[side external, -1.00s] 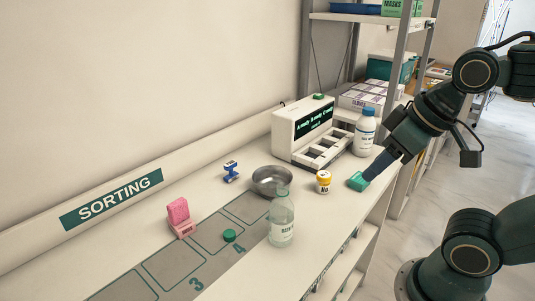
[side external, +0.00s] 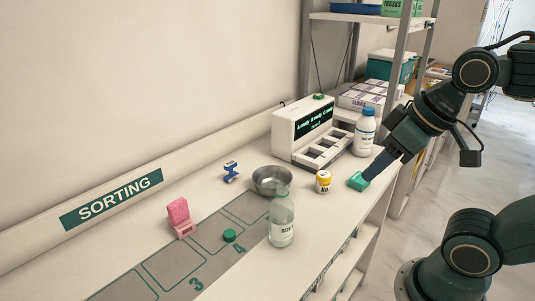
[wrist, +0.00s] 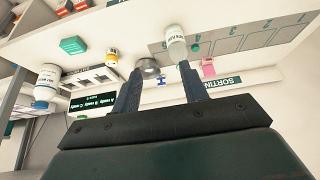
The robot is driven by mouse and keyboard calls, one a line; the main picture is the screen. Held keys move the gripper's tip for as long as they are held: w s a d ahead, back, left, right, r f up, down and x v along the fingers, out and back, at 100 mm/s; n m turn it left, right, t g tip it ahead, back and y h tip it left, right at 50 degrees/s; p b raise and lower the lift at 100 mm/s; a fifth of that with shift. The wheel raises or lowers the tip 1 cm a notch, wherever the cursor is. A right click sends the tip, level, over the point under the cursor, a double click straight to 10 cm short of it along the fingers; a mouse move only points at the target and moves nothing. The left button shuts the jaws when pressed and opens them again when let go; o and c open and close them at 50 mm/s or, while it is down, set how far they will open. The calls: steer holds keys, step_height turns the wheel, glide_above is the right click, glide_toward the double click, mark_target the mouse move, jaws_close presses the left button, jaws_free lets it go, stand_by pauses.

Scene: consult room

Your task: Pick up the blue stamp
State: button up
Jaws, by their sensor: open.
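The blue stamp (side external: 231,173) stands on the counter, left of the steel bowl, near the back wall ledge. In the wrist view the blue stamp (wrist: 161,83) appears small and far off, between my two fingers. My gripper (side external: 371,172) is at the right, over the counter's front edge, well away from the stamp. In the wrist view my gripper (wrist: 158,67) has its fingers apart with nothing between them.
A green block (side external: 358,182) shows at my fingertips. A yellow-lidded jar (side external: 323,182), steel bowl (side external: 268,184) and clear bottle (side external: 282,225) stand between my gripper and the stamp. A pink item (side external: 178,211) is left. A white display machine (side external: 292,130) and blue-capped bottle (side external: 365,135) stand behind.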

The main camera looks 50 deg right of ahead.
steer(key=w+r+m+g, duration=0.1)
steer(key=w+r+m, duration=0.55)
steer(key=w, duration=0.65)
steer(key=m+g, duration=0.5)
steer(key=m, duration=0.7)
glide_above(231, 162)
step_height(231, 162, down, 14)
steer(key=shift+w+f, duration=0.1)
steer(key=shift+f, duration=0.4)
steer(key=shift+f, duration=4.25)
steer(key=shift+f, duration=0.1)
